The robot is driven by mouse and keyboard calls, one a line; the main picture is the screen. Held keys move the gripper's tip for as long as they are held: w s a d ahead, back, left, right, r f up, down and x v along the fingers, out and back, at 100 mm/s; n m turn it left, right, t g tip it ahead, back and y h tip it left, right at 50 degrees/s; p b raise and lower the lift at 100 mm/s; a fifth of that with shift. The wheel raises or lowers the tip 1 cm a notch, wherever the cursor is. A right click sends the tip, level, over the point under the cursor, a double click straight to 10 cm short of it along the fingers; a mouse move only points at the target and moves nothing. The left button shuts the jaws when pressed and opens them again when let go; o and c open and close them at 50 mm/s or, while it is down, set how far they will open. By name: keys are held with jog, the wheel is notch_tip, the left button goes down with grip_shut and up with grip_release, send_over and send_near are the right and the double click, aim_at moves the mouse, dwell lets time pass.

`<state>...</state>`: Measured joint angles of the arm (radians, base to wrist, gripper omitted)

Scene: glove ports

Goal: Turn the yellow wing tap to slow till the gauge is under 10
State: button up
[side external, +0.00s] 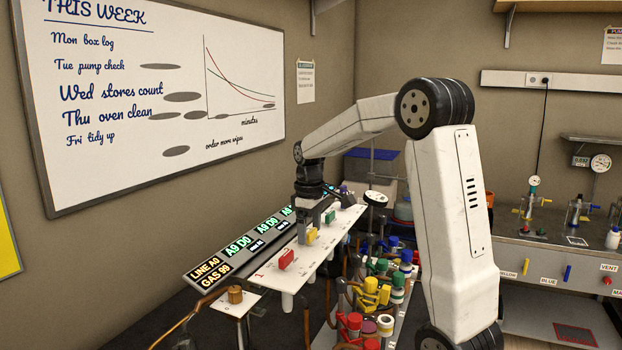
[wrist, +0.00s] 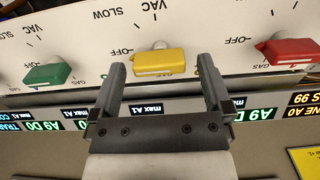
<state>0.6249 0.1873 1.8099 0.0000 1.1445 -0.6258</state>
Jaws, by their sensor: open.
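The yellow wing tap (wrist: 160,62) is on the white panel, in the middle of the wrist view, its wing lying nearly crosswise. An OFF mark is printed at its left, with SLOW and VAC marks above, upside down. My gripper (wrist: 160,66) is open, with one finger at each side of the wing and gaps showing between. In the side external view the yellow tap (side external: 312,236) shows just below my gripper (side external: 308,228). Which dial or display is the task's gauge I cannot tell. One round white dial (side external: 375,198) stands behind the panel; its reading is too small to read.
A red tap (wrist: 290,51) and a green tap (wrist: 48,74) flank the yellow one. Coloured taps and bottles (side external: 370,292) crowd the area to the right of the panel.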

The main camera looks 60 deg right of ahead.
jog(key=c, duration=1.2)
jog(key=shift+c, duration=0.2)
jog(key=shift+m, duration=0.4)
jog(key=m, duration=0.4)
jog(key=shift+d, duration=0.1)
jog(key=m, duration=0.6)
jog(key=shift+s+r, duration=0.1)
jog(key=o, duration=1.2)
